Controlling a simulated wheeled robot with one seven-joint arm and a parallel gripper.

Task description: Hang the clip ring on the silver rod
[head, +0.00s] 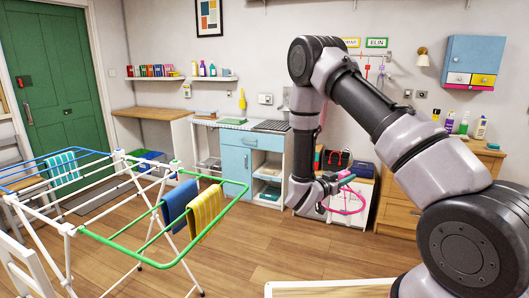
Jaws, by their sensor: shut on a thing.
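My gripper (337,185) is in the middle of the head view, in front of the cabinets by the back wall. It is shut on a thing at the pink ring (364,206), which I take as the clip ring. The ring hangs out to the right of and below the fingers, with a small teal part at the jaws. The clips are too small to make out. A thin grey rail (375,54) with small hanging items runs along the back wall under name tags. I cannot tell whether it is the silver rod.
A drying rack stands at left, with a green-framed wing (115,245), a blue-framed wing (35,170), and blue (178,203) and yellow (206,210) cloths hanging. A wooden drawer unit (398,205) stands at right. Floor between rack and cabinets is clear.

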